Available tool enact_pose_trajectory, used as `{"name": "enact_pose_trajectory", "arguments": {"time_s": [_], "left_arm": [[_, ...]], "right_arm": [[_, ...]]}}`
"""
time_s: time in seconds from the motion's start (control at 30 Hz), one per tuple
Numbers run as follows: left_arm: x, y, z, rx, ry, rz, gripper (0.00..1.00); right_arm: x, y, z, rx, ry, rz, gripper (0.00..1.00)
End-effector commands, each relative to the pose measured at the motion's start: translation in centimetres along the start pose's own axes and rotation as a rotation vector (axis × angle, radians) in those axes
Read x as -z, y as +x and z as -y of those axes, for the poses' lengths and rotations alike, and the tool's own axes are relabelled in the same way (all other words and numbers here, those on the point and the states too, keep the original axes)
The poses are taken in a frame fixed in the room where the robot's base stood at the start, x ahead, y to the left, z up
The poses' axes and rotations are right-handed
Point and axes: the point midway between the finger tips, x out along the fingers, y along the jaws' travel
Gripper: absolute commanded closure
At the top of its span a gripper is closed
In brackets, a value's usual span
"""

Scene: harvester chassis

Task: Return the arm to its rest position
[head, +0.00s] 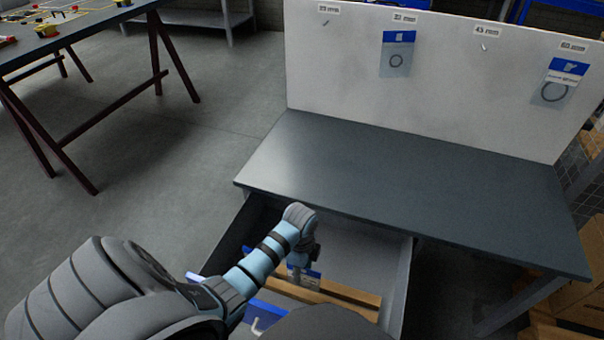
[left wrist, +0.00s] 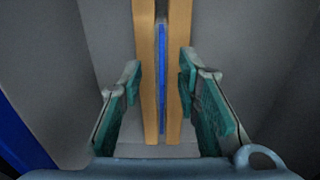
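My left arm reaches from the lower left in the head view into an open drawer (head: 366,255) under the workbench. My left gripper (head: 298,270) points down over two wooden slats (head: 345,294) in the drawer. In the left wrist view the gripper (left wrist: 159,80) is open, its two teal-padded fingers apart on either side of the slats (left wrist: 148,60). A thin blue item (left wrist: 162,65) stands edge-on between the slats, and no finger visibly touches it. My right gripper is not in view.
The grey workbench top (head: 410,180) is bare. A white back panel (head: 440,90) behind it has hooks and two hanging blue-topped packets (head: 397,55). Drawer walls surround my gripper. Another table (head: 70,30) stands at the upper left, with open floor between. Cardboard boxes (head: 570,300) are at the right.

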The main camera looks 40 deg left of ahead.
Motion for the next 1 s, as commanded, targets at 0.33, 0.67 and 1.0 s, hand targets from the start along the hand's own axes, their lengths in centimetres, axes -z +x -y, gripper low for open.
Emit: {"name": "enact_pose_trajectory", "arguments": {"time_s": [0.33, 0.67, 1.0], "left_arm": [[0.0, -7.4, 0.0, -0.001, 0.000, 0.000, 0.70], [0.0, -8.0, 0.0, -0.001, 0.000, 0.001, 0.70], [0.0, -14.3, 0.0, -0.001, 0.000, 0.001, 0.70]], "right_arm": [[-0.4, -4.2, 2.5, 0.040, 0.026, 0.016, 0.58], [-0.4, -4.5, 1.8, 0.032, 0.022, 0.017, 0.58], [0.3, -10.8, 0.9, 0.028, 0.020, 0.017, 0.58]]}}
